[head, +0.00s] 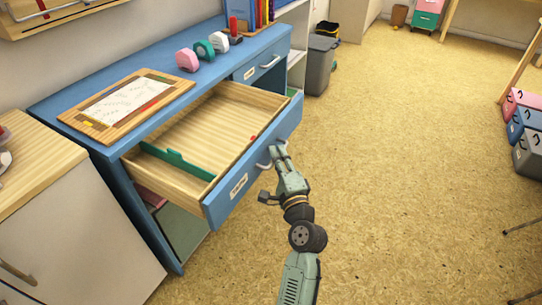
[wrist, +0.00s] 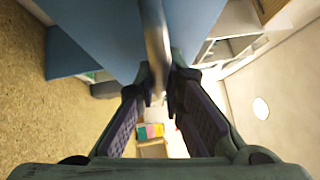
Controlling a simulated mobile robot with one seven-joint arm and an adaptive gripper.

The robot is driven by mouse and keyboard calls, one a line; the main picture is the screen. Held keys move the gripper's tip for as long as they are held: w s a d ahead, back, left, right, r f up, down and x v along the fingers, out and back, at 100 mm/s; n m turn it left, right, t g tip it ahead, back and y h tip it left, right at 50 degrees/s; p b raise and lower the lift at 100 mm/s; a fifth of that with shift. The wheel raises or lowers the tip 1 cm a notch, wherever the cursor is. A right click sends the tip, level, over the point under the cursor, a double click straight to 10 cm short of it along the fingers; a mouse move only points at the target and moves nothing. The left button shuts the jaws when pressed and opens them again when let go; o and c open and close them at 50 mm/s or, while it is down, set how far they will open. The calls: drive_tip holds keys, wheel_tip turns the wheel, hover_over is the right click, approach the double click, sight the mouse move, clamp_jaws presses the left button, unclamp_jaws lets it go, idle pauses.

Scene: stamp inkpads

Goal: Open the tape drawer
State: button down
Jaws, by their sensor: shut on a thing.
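The wide drawer (head: 252,162) of the blue cabinet is pulled well out; its pale wood inside shows. It has a blue front with a small white label (head: 239,186) and a silver handle (head: 265,164). A green divider (head: 176,160) stands inside at the left, and a small red item (head: 252,137) lies near the front. My gripper (head: 279,152) is at the drawer front, shut on the handle. In the wrist view the handle bar (wrist: 157,50) runs between my two fingers (wrist: 160,98). The label's text is too small to read.
The blue cabinet top (head: 140,75) bears a clipboard (head: 128,103), tape dispensers (head: 203,49) and books. A smaller shut drawer (head: 262,66) is at the right. A wood-topped white unit (head: 70,220) adjoins at left. A grey bin (head: 319,64) stands behind.

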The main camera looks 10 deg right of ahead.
drive_tip(key=c, duration=1.7)
unclamp_jaws()
drive_tip(key=shift+r, duration=0.1)
